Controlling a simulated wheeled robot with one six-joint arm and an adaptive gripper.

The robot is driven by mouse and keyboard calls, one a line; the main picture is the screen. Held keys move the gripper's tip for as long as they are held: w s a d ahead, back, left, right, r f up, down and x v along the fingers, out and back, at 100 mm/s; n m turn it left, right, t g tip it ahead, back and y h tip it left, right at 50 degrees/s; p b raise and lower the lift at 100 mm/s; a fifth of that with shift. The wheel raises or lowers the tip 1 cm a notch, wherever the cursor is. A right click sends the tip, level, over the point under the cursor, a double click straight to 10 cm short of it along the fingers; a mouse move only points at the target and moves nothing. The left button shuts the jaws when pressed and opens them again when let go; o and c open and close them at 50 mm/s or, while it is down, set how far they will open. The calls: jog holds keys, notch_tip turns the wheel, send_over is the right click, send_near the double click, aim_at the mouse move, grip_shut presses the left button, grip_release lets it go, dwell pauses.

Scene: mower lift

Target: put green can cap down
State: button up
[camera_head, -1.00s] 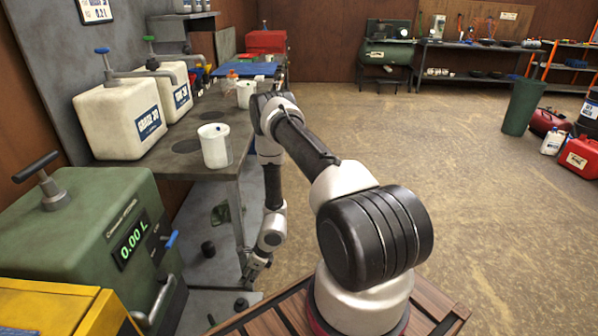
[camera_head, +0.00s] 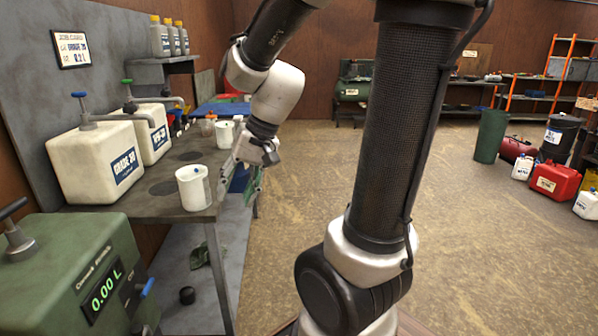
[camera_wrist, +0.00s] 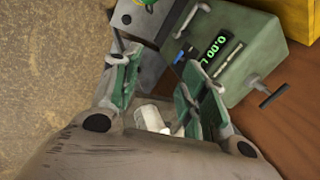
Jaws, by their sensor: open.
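My gripper (camera_head: 240,188) is open beside the front edge of the bench (camera_head: 150,207), right of the nearer white cup (camera_head: 193,187). In the wrist view its two green-padded fingers (camera_wrist: 160,85) stand apart. A white cup-like object (camera_wrist: 150,115) shows between them, and I see no cap held. I cannot make out a green can cap for certain. A small crumpled green thing (camera_head: 200,255) lies on the lower shelf, behind a small black round piece (camera_head: 187,295).
A green machine reading 0.00 L (camera_head: 85,275) stands at the front left. Two white containers (camera_head: 95,160) (camera_head: 150,132) and a farther white cup (camera_head: 225,134) are on the bench. Open floor (camera_head: 300,200) lies to the right; red and white cans (camera_head: 555,180) stand beyond.

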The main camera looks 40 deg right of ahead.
jog(key=s+d+r+n+h, duration=0.2)
jog(key=s+d+r, duration=0.1)
jog(key=s, duration=0.3)
jog(key=s+d+r+n+t+h, duration=0.1)
jog(key=s+d+r+n+h, duration=0.1)
jog(key=s, duration=0.4)
jog(key=d+r, duration=0.1)
jog(key=d, duration=0.1)
jog(key=shift+d+n, duration=0.3)
jog(key=shift+d, duration=0.05)
